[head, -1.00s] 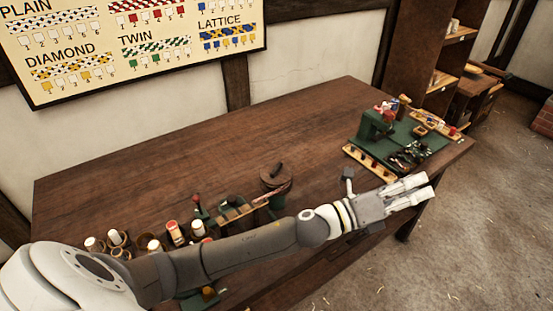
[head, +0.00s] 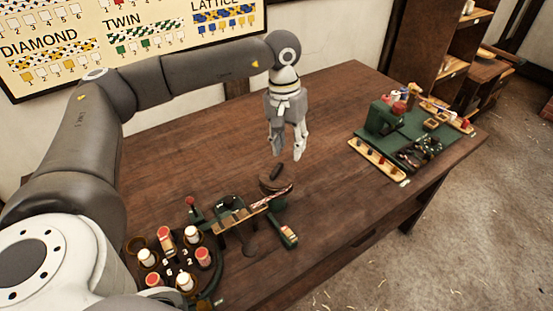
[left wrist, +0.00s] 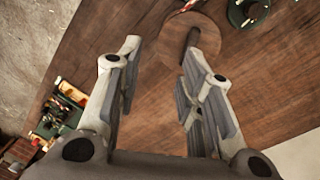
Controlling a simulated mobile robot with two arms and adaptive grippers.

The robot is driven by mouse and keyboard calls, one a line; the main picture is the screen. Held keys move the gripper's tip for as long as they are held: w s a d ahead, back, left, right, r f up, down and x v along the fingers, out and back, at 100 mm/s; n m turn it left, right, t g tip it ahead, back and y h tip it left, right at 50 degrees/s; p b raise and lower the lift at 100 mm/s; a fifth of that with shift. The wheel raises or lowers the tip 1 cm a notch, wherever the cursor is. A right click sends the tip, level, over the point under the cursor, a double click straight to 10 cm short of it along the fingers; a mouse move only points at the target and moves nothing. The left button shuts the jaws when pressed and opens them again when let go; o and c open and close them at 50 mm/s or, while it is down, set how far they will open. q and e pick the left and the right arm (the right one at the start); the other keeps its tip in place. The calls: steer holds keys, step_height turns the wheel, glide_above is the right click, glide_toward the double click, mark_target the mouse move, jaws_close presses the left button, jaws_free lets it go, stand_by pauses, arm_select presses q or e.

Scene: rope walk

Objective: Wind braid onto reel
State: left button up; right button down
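The reel (head: 268,188) is a round brown wooden piece with a dark upright handle (head: 275,170) on top. It stands on the table beside a green braiding device (head: 228,208). A red-and-white braid (head: 279,193) runs from the device to the reel. My left gripper (head: 286,154) points down just above and beyond the handle, open and empty. In the left wrist view the reel's disc (left wrist: 164,48) and handle (left wrist: 188,42) show at the fingertips, by the right finger; contact cannot be told. My right gripper is not in view.
A round holder with several red and white bobbins (head: 165,236) stands at the front left. A green board (head: 420,128) with tools and a wooden strip of pegs (head: 375,160) lies at the right. The table (head: 335,110) is clear at the back and middle.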

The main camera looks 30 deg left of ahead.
mark_target(276, 168)
arm_select(q)
steer(key=shift+y, duration=0.6)
steer(key=a+f+p, duration=0.1)
steer(key=f, duration=0.2)
steer(key=a+f+p, duration=0.1)
steer(key=f, duration=0.2)
steer(key=a+f+p, duration=0.1)
steer(key=f, duration=0.2)
steer(key=shift+s+a+f, duration=0.1)
steer(key=shift+a+f, duration=0.1)
steer(key=shift+f, duration=0.05)
steer(key=shift+c, duration=0.4)
jaws_close()
